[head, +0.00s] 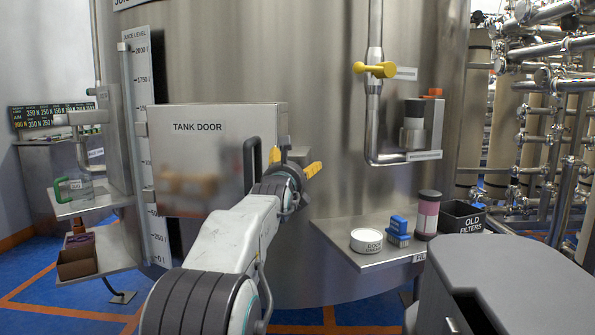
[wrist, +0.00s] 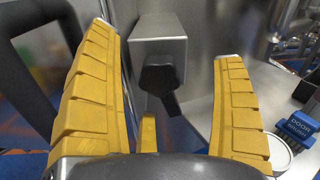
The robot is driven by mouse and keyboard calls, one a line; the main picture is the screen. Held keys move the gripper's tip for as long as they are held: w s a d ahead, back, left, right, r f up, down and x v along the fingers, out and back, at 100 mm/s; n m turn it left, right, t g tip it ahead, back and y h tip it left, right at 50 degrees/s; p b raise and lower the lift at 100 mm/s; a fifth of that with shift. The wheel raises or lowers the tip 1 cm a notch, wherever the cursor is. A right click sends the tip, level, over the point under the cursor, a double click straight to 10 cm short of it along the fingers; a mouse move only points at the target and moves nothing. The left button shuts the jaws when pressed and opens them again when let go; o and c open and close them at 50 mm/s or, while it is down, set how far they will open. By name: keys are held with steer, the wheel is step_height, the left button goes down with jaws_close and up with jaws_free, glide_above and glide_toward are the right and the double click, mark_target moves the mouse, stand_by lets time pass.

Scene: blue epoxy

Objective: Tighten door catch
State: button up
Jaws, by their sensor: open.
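The tank door (head: 200,150) is a closed-looking grey panel on the steel tank, with a dark handle (head: 252,162) at its right edge. In the wrist view the door catch shows as a metal block (wrist: 160,40) with a dark knob (wrist: 160,75) and a short dark arm slanting down right. My gripper (head: 294,160) is just right of the door handle. Its yellow fingers, also in the wrist view (wrist: 165,45), are open, one on each side of the catch, with visible gaps. A narrow yellow strip (wrist: 148,135) shows below the knob; I cannot tell what it belongs to.
A shelf (head: 345,258) at right holds a white round tin (head: 366,240), a blue brush (head: 399,232), a pink-banded cylinder (head: 427,215) and a black old-filters box (head: 462,216). A yellow valve (head: 375,69) sits on a pipe above. The handle is close to my gripper's left.

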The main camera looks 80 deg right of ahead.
steer(key=shift+o, duration=0.9)
steer(key=shift+a+b, duration=0.8)
steer(key=shift+a, duration=0.25)
steer(key=n, duration=0.3)
steer(key=shift+d, duration=0.25)
